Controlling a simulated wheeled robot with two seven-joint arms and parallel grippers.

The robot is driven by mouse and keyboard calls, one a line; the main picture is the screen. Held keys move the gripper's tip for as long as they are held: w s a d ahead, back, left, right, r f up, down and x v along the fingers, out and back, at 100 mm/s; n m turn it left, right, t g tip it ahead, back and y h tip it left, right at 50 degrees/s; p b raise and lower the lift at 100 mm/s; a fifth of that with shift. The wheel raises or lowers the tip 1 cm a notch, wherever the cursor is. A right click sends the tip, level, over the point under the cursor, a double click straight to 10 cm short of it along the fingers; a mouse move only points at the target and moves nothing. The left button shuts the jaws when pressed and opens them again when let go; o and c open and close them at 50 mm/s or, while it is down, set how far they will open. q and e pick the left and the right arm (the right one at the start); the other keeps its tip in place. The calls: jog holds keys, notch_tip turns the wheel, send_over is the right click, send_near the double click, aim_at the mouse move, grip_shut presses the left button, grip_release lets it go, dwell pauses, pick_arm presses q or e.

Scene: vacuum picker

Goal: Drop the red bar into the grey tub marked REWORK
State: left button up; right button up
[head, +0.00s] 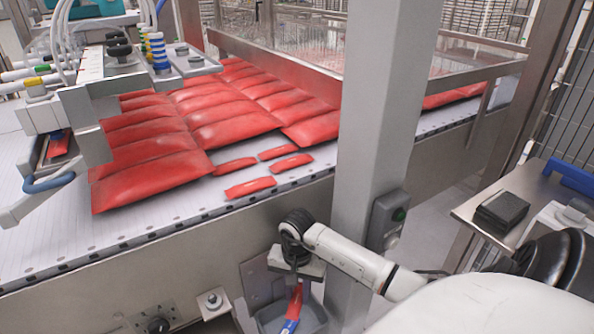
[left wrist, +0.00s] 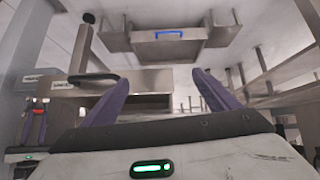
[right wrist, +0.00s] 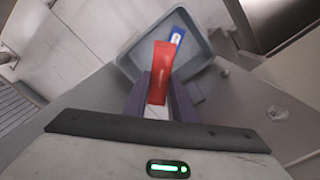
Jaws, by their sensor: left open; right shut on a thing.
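A red bar (right wrist: 163,68) is held between the fingers of my right gripper (right wrist: 161,92), over the grey tub (right wrist: 199,50). In the head view the red bar (head: 296,299) hangs down from my right gripper (head: 297,281) above the tub (head: 312,318) at the bottom. A blue bar-like piece (right wrist: 177,36) with a white patch shows beyond the red bar, apparently inside the tub. No REWORK marking is readable on the tub. My left gripper (left wrist: 163,88) is open and empty, out of the head view.
Large red packs (head: 228,127) and several small red bars (head: 251,187) lie on the white conveyor (head: 110,232). A grey post (head: 385,120) stands right of the tub. A vacuum picker head (head: 75,105) is at the left. A side shelf (head: 520,190) holds a dark block (head: 501,211).

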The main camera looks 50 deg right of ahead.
aim_at(297, 297)
jog(key=shift+f, duration=0.2)
jog(key=o, duration=1.1)
notch_tip(297, 297, up, 10)
jog(key=shift+r+p, duration=0.15)
jog(key=shift+p, duration=0.25)
